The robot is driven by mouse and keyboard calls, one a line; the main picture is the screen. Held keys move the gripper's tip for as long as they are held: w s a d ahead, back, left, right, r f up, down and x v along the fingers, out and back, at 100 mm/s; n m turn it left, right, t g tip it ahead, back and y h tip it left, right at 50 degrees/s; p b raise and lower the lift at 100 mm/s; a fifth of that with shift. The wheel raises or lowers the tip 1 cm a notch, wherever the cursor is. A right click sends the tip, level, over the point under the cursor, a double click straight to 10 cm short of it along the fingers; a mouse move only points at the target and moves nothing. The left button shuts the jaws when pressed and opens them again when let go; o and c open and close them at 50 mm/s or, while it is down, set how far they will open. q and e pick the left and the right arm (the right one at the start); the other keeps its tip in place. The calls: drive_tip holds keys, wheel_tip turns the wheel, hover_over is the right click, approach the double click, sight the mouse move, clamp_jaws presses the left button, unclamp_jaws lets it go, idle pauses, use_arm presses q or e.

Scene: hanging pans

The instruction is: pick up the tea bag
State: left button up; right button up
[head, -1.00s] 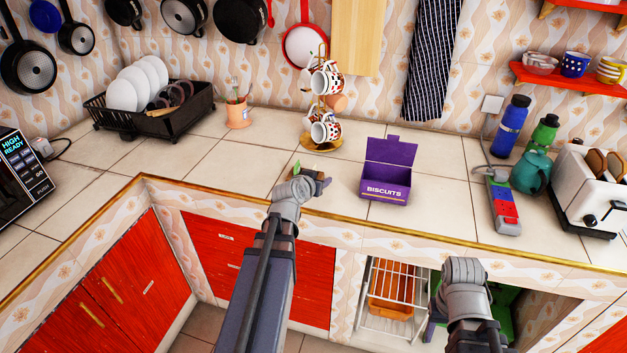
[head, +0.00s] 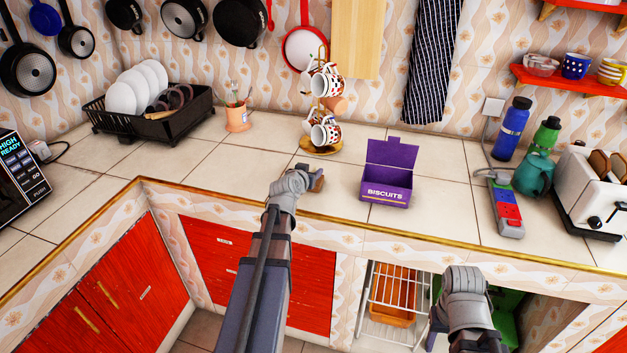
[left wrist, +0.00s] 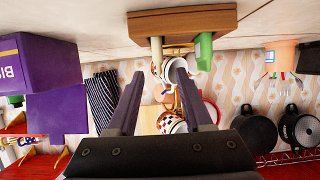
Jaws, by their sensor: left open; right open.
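In the left wrist view, which shows the counter upside down, a small wooden holder (left wrist: 225,18) stands on the worktop. A green tea bag (left wrist: 204,50) and a cream one (left wrist: 156,50) stick up from it. My left gripper (left wrist: 158,88) is open and empty, its fingers pointing at the holder, with the cream bag roughly in line between them and the green one to the right. In the head view my left wrist hides the bags and most of the holder (head: 318,182). My right gripper is low at the front; its wrist (head: 466,292) shows, its fingers are hidden.
A purple biscuit box (head: 386,192) stands open to the right of the holder. A mug tree (head: 322,140) is behind it. A dish rack (head: 150,122) is at the back left; a power strip (head: 506,205) and toaster (head: 597,190) are right. The counter left of the holder is clear.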

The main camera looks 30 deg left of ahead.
sight(314, 168)
use_arm(q)
drive_tip(key=x, duration=0.3)
drive_tip(key=shift+b, duration=0.35)
clamp_jaws()
